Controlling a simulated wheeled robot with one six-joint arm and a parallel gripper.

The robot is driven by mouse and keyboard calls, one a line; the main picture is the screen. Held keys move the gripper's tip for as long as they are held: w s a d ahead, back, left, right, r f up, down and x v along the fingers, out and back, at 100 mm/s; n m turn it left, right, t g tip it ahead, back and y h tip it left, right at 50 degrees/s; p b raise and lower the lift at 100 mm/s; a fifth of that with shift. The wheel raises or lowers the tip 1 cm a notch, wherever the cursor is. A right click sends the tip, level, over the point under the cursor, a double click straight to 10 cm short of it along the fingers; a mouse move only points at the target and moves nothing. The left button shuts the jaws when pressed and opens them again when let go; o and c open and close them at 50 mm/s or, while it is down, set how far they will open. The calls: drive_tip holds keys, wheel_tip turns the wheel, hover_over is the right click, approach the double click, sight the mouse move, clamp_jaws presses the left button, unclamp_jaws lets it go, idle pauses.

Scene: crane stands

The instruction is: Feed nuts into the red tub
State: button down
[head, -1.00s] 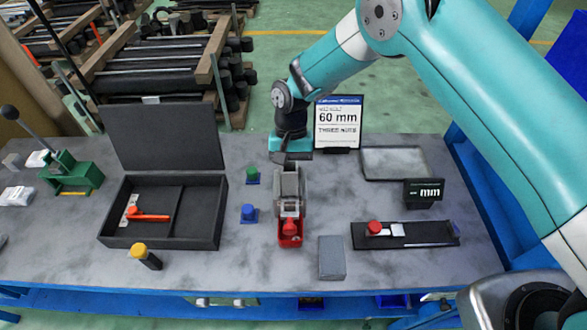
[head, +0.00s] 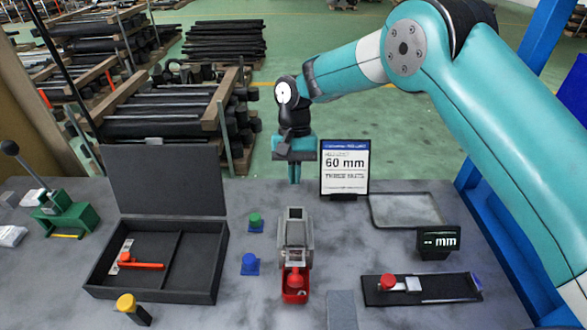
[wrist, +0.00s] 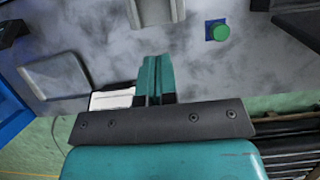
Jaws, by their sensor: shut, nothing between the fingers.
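The red tub (head: 295,291) sits on the grey bench at the front foot of a grey feeder (head: 295,240) with an open top. Something red shows inside the tub; I cannot make out single nuts. My gripper (head: 294,180) is above the bench's back edge, behind and apart from the feeder. Its teal fingers are together and empty, pointing down. In the wrist view my gripper (wrist: 154,62) shows its fingers closed side by side, with part of the grey feeder (wrist: 156,12) beyond them at the top edge.
A sign reading 60 mm (head: 344,168) stands right of my gripper. A grey tray (head: 407,211), a small display (head: 438,242) and a black gauge (head: 425,288) are to the right. Green (head: 256,221) and blue (head: 250,264) buttons and an open black case (head: 155,265) are left.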

drive_tip(key=s+d+r+n+t+y+b, duration=0.1)
drive_tip(key=s+d+r+n, duration=0.15)
drive_tip(key=s+r, duration=0.45)
drive_tip(key=s+d+r+n+t+y+b, duration=0.1)
drive_tip(key=s+d+r+n, duration=0.1)
drive_tip(key=s+d+r, duration=0.45)
drive_tip(key=s+d+n+t+y+b, duration=0.1)
drive_tip(key=s, duration=0.6)
drive_tip(key=s+d+r+n+t+y+b, duration=0.1)
drive_tip(key=s+d+n, duration=0.1)
drive_tip(key=s, duration=0.5)
drive_tip(key=shift+s+d, duration=0.25)
drive_tip(key=shift+s+n, duration=0.1)
drive_tip(key=shift+n, duration=0.15)
